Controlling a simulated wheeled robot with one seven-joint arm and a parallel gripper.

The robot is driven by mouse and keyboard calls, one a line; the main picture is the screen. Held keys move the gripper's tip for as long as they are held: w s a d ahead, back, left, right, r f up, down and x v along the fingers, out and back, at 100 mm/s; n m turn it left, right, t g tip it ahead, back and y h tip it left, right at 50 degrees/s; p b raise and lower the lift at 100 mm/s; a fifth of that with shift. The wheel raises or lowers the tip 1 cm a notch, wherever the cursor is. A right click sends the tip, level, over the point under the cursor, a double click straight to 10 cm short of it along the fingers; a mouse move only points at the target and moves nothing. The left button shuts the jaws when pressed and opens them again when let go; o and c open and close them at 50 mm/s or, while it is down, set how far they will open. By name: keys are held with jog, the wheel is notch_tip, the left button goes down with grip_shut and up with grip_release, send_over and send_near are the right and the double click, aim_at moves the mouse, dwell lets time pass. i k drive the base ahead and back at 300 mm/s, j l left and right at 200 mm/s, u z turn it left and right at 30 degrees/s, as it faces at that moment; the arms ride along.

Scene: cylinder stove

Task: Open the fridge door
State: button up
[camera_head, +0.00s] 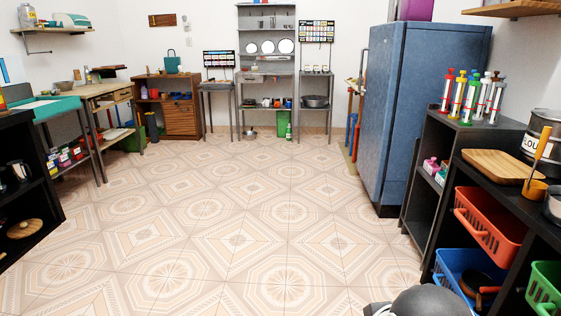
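The fridge (430,110) is a tall blue cabinet standing against the right wall. Its wide side panel faces me, and its narrow-looking front (377,115) faces left into the room, seen at a steep slant. The door looks shut. A thin pale upright bar, perhaps the handle, shows at the front's far edge. My gripper is not in view. A dark grey rounded part at the bottom edge, right of centre, looks like part of my own arm, and it is well short of the fridge.
The tiled floor (220,210) is open across the middle, up to the fridge front. A dark shelf unit (421,190) stands just nearer than the fridge, with red (490,232) and blue (466,272) baskets in the shelving closer to me. Benches line the left and far walls.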

aim_at(385, 48)
jog(key=i, duration=2.3)
jog(key=i+j+z, duration=0.2)
jog(key=i+z, duration=0.2)
jog(key=i, duration=0.25)
jog(key=i+j+z, duration=0.4)
jog(key=i, duration=0.25)
jog(key=i+j+z, duration=0.4)
jog(key=i+j, duration=0.15)
